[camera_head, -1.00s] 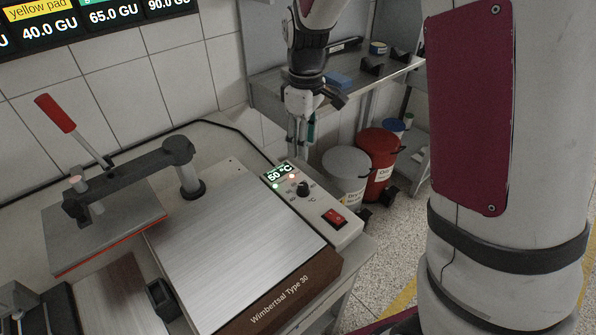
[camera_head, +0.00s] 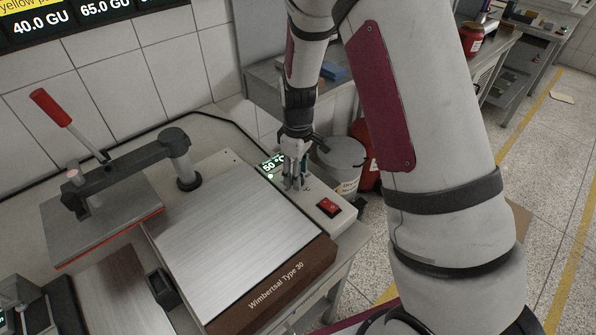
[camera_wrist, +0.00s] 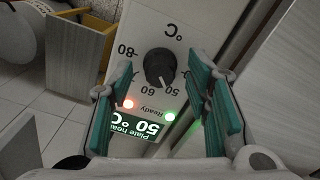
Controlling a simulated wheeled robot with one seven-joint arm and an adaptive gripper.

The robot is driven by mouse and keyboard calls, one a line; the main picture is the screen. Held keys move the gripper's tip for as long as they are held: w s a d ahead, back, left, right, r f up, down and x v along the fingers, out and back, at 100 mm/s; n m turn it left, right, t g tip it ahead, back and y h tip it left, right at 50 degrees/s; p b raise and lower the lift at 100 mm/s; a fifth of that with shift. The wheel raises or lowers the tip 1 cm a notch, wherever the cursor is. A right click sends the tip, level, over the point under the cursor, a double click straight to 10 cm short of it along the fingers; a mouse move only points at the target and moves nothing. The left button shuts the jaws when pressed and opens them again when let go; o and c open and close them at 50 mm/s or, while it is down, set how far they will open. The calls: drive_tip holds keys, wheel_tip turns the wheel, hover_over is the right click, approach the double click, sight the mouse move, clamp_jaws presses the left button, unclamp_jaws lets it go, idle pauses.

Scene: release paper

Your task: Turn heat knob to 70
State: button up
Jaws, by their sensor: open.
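The black heat knob (camera_wrist: 159,68) sits on the light control panel of the heat press, with dial marks including 50, 60 and 80 around it. In the wrist view it lies ahead, between the teal finger pads of my open gripper (camera_wrist: 160,108). The display (camera_wrist: 140,125) reads 50 °C, upside down in that view, with a red and a green light lit beside it. In the head view my gripper (camera_head: 292,186) is over the panel and hides the knob. The display (camera_head: 271,165) partly shows. I cannot tell whether the fingers touch the knob.
The red power switch (camera_head: 329,207) is on the panel in front of my gripper. The flat metal plate (camera_head: 230,235) lies to the left, with the press arm and its red handle (camera_head: 50,107) beyond. A white bucket (camera_head: 340,165) and a red bucket stand behind.

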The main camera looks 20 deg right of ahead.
clamp_jaws()
drive_tip(key=shift+m, duration=0.3)
drive_tip(key=m, duration=0.3)
drive_tip(key=shift+m, duration=0.3)
drive_tip(key=m, duration=0.9)
drive_tip(key=m+p, duration=0.1)
drive_tip(key=m, duration=0.3)
drive_tip(key=shift+a, duration=0.1)
drive_tip(key=shift+m, duration=0.4)
